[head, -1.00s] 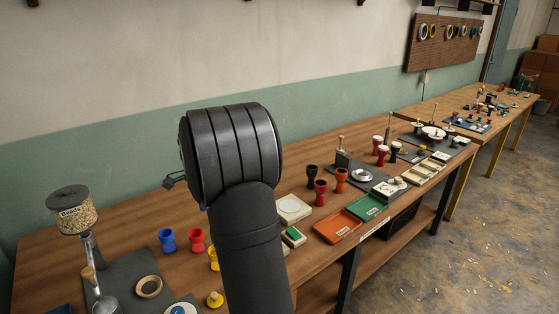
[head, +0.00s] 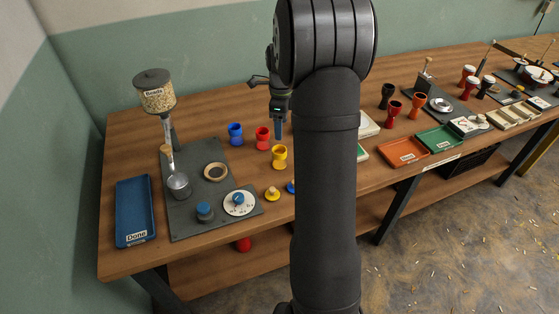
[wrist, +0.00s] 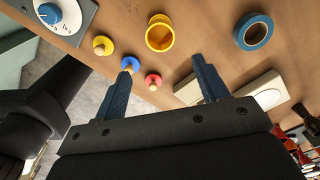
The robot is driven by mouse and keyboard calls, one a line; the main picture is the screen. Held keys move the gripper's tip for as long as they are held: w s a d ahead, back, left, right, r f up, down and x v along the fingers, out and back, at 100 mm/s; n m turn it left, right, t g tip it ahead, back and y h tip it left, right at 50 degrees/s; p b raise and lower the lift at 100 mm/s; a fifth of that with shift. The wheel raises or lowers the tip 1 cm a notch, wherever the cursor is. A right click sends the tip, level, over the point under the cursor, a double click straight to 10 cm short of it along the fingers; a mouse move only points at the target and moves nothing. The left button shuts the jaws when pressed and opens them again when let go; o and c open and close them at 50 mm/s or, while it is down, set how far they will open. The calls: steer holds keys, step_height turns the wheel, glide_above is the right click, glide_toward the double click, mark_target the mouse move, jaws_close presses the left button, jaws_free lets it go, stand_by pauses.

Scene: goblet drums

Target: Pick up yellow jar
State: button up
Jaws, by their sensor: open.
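The yellow jar (head: 279,157) is a small goblet shape standing on the wooden table, left of my arm in the head view. In the wrist view the yellow jar (wrist: 160,35) shows its open round mouth, beyond and between my two fingertips. My gripper (wrist: 162,66) is open and empty, with its fingers spread apart and not touching the jar. In the head view my gripper (head: 278,128) hangs just behind the jar, partly hidden by my arm.
A red jar (head: 262,138) and a blue jar (head: 235,134) stand left of the yellow one. Yellow (wrist: 102,45), blue (wrist: 130,64) and red (wrist: 153,81) knobbed lids lie nearby. A blue tape roll (wrist: 254,31) lies right of the jar in the wrist view. A bead dispenser (head: 156,96) stands left.

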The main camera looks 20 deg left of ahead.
mark_target(280, 157)
steer(key=f, duration=1.4)
steer(key=shift+a+f, duration=0.2)
steer(key=shift+f, duration=0.2)
steer(key=c, duration=1.1)
